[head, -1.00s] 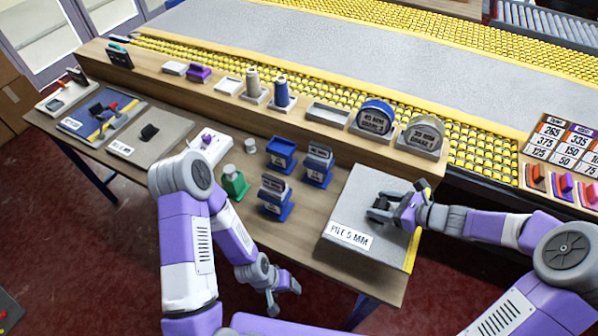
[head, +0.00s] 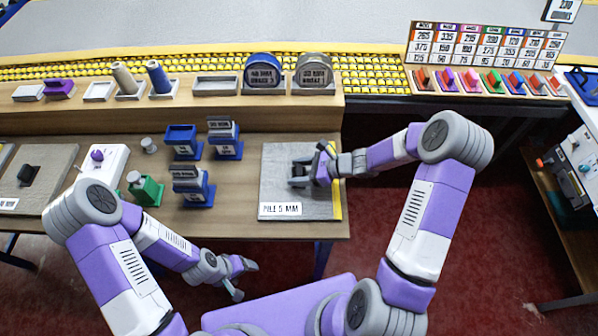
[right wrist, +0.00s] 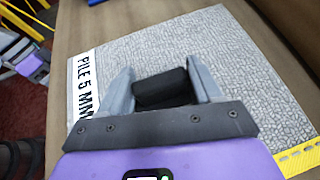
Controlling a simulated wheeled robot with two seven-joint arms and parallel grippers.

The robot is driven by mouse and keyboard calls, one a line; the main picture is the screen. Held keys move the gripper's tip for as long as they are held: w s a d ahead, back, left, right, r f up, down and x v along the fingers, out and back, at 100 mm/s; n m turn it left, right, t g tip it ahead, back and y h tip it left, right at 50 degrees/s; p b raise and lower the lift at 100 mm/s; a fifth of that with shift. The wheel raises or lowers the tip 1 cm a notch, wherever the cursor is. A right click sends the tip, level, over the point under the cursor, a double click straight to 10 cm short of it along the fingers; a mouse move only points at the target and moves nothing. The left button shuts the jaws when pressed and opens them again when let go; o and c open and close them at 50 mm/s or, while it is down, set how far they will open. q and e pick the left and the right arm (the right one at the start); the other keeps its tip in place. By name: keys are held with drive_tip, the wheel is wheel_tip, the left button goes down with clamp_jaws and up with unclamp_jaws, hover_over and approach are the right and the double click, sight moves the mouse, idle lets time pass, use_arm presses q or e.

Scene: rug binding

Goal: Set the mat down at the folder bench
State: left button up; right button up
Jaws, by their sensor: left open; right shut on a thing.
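The grey mat (head: 273,188) with a yellow right edge and a "PILE 5 MM" label lies flat at the right end of the wooden bench (head: 240,222). My right gripper (head: 299,174) is over its middle. In the right wrist view the right gripper's fingers (right wrist: 162,88) are shut on the black handle (right wrist: 163,90) on top of the mat (right wrist: 235,60). The mat looks to rest on the bench top. My left gripper (head: 246,281) is open and empty, in front of the bench's front edge. I cannot tell which bench is the folder bench.
Blue stands (head: 192,186) and a green holder (head: 148,191) stand left of the mat. A number board (head: 487,48) stands back right. Another bench with machines (head: 575,165) is at the right edge, beyond open floor.

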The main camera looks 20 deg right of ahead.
drive_tip(key=shift+r, duration=0.1)
drive_tip(key=o, duration=1.3)
drive_tip(key=shift+s+d+r, duration=0.1)
drive_tip(key=shift+r, duration=0.05)
drive_tip(key=p+v, duration=0.2)
drive_tip(key=v, duration=0.9)
drive_tip(key=shift+s+d, duration=0.15)
drive_tip(key=shift+d, duration=0.15)
